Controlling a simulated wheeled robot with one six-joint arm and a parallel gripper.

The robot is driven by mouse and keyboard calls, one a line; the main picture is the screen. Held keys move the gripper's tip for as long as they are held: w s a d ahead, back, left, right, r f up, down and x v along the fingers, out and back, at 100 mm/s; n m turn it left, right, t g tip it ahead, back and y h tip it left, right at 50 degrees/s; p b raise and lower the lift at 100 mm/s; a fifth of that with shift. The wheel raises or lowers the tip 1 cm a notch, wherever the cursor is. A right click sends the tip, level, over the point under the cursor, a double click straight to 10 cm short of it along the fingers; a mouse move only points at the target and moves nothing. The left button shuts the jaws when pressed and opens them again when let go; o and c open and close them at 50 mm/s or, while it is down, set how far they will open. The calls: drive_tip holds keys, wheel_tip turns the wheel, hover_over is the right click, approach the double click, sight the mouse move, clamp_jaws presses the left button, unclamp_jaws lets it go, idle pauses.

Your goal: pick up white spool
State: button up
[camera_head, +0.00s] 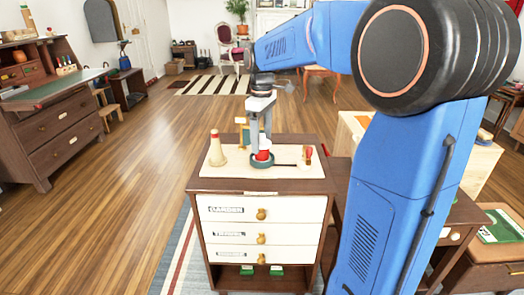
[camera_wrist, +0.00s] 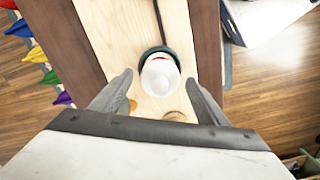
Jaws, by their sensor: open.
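A white, round-topped object that looks like the white spool (camera_wrist: 160,78) is centred in the wrist view, with a little red at its far edge. In the head view its white part (camera_head: 265,144) shows just above a red part, in or over a dark teal dish (camera_head: 262,164) on the small cabinet. My gripper (camera_head: 260,143) points down over it. In the wrist view my open gripper (camera_wrist: 160,80) has one finger on each side of the white object, with gaps between. Whether the fingertips are level with it is hard to tell.
A pale cone-shaped object (camera_head: 217,150) stands left on the cabinet's light top (camera_head: 228,172). A red-topped item (camera_head: 307,154) stands at the right, and a dark thin handle extends right from the dish. A small wooden frame (camera_head: 242,127) is behind.

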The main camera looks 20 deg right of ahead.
drive_tip(key=c, duration=1.2)
